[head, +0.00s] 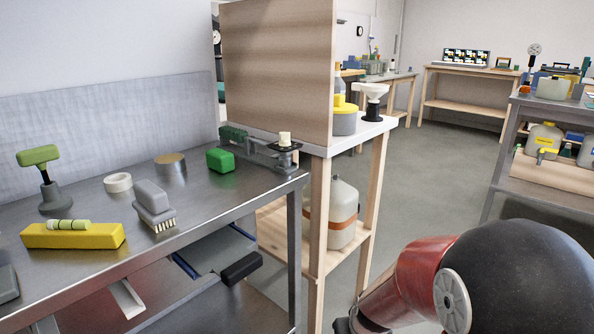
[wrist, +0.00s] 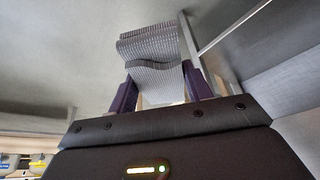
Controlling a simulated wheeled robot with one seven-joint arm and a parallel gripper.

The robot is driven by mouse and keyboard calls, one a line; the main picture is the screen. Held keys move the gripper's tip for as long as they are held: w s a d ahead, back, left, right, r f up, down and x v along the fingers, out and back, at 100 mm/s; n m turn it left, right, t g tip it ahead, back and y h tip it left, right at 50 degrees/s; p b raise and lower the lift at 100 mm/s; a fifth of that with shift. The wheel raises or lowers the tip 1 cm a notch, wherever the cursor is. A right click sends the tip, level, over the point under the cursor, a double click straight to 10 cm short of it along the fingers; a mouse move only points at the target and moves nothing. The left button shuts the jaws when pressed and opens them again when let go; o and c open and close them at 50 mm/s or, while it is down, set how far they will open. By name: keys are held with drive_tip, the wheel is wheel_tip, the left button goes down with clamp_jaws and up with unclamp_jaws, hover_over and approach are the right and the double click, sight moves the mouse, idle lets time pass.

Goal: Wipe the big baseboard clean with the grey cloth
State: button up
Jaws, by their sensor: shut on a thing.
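My gripper (wrist: 160,82) shows in the wrist view with its two dark purple fingers shut on the grey cloth (wrist: 152,47). The cloth is ribbed and folded in waves, and it sticks out past the fingertips. A plain grey surface lies behind it; I cannot tell whether the cloth touches anything. In the head view my arm fills the lower right, and neither the gripper nor the cloth can be made out there. I cannot identify the big baseboard in either view.
A metal bench (head: 194,202) at left holds a brush (head: 153,198), a yellow block (head: 73,236), a green block (head: 220,160) and a balance scale (head: 262,150). An upright wooden panel (head: 276,70) stands beside it. Grey floor (head: 440,160) is open in the middle.

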wheel_tip(320, 180, down, 10)
drive_tip(key=w+d+m, duration=0.1)
drive_tip(key=w+d, duration=0.1)
drive_tip(key=w, duration=0.1)
drive_tip(key=shift+d+r+h, duration=0.25)
drive_tip(key=shift+h, duration=0.05)
